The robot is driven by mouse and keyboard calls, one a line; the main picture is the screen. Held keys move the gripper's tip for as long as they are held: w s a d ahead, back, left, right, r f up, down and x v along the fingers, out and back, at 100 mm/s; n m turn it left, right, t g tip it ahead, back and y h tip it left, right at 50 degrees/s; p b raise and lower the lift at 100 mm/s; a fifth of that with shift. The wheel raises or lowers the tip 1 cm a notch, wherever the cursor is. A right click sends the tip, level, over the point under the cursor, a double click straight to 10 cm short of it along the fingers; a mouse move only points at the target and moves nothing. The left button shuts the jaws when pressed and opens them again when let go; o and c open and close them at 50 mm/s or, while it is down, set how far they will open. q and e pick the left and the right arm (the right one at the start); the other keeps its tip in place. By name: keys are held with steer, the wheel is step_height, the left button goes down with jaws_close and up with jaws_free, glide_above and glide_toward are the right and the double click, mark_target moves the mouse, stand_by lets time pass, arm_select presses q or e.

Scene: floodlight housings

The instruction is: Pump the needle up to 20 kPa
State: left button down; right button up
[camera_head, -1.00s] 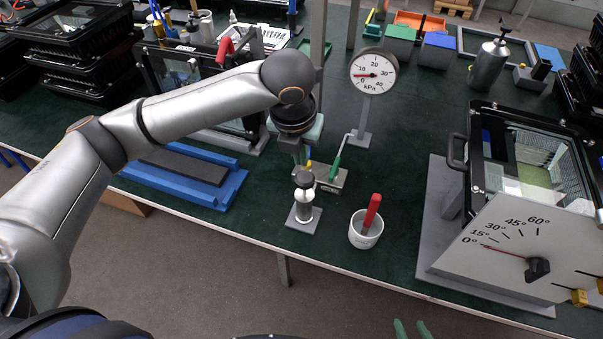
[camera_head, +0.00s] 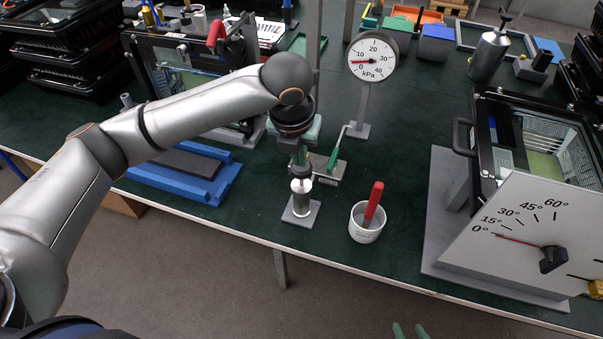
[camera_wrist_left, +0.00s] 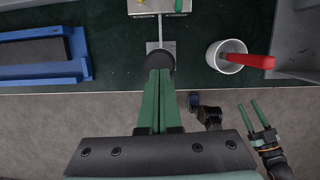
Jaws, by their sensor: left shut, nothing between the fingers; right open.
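The pressure gauge (camera_head: 373,57) stands on a post at the back of the bench. Its red needle points left, between 0 and 10 kPa. The pump (camera_head: 301,202), a small pale cylinder on a grey foot plate, stands near the bench's front edge. My left gripper (camera_head: 301,168) is shut and empty over it. In the left wrist view its green fingers (camera_wrist_left: 161,78) point at the pump's round dark knob (camera_wrist_left: 160,61); I cannot tell whether they touch. My right gripper (camera_head: 411,330) is open, low in front of the bench; it also shows in the wrist view (camera_wrist_left: 257,118).
A white cup (camera_head: 366,229) with a red-handled tool stands right of the pump. A block with a green-handled lever (camera_head: 333,160) lies behind it. A blue fixture (camera_head: 200,190) is at left, an angle dial (camera_head: 520,240) at right.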

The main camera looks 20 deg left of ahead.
mark_target(299, 171)
arm_select(q)
steer(key=shift+w+f+b, duration=0.1)
steer(key=shift+f+b, duration=0.2)
steer(key=shift+f, duration=0.15)
arm_select(e)
steer(key=shift+f, duration=0.7)
arm_select(q)
steer(key=shift+f, duration=0.1)
steer(key=shift+s+b+x, duration=0.25)
steer(key=shift+x, duration=0.7)
steer(key=shift+s+b+x, duration=0.2)
steer(key=shift+x, duration=0.8)
steer(key=s+p, duration=0.1)
steer(key=p, duration=0.1)
steer(key=s+p, duration=0.2)
steer(key=shift+r, duration=0.4)
arm_select(e)
step_height(299, 171, up, 3)
steer(key=shift+r, duration=0.15)
arm_select(q)
steer(key=v, duration=1.2)
steer(key=shift+s+r+p, duration=0.15)
steer(key=shift+r+p, duration=0.1)
steer(key=shift+p, duration=0.15)
arm_select(e)
steer(key=shift+r, duration=0.3)
